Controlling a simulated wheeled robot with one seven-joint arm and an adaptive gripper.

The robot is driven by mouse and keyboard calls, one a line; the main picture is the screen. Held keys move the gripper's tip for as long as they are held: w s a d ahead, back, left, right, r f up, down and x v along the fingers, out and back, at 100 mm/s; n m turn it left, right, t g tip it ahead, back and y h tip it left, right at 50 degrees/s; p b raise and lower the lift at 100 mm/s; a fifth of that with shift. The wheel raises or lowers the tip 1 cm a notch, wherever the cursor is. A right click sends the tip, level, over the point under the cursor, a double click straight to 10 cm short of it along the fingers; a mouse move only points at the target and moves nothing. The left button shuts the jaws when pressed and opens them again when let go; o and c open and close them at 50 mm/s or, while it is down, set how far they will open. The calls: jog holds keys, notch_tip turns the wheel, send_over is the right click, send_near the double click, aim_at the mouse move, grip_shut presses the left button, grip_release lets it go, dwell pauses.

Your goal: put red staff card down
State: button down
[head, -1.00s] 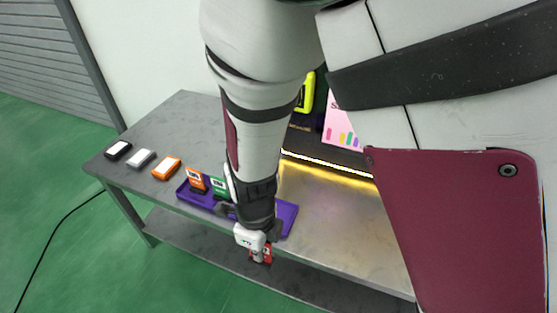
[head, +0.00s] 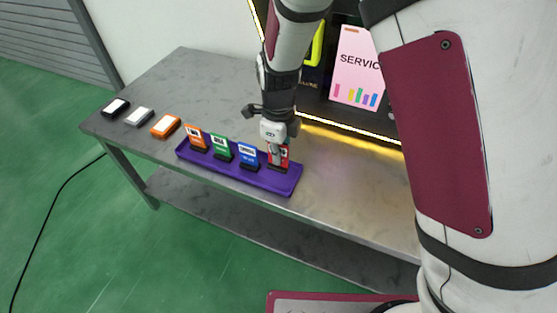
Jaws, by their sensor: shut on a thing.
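The red staff card (head: 284,157) is upright at the right end of the purple tray (head: 232,176). My gripper (head: 277,156) is shut on the card from above. The card's lower edge is at a dark holder (head: 278,169) in the tray; I cannot tell whether it is fully seated. To its left, an orange card (head: 196,138), a green card (head: 220,147) and a blue card (head: 248,155) stand upright in the same tray. My gripper hides part of the red card.
The tray lies along the front edge of the grey table (head: 180,80). A black, a grey and an orange box (head: 165,126) lie to its left. A dark vending machine with a lit edge and a pink service sign (head: 357,68) stands behind on the right.

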jog(key=shift+s+f+b, duration=0.1)
jog(key=shift+f+b, duration=0.35)
jog(key=shift+f, duration=1.3)
jog(key=shift+f, duration=0.2)
jog(key=c, duration=1.8)
grip_release()
jog(key=shift+r, duration=0.1)
notch_tip(320, 180, up, 12)
jog(key=p, duration=0.3)
jog(key=shift+r, duration=0.1)
jog(key=shift+r, duration=0.1)
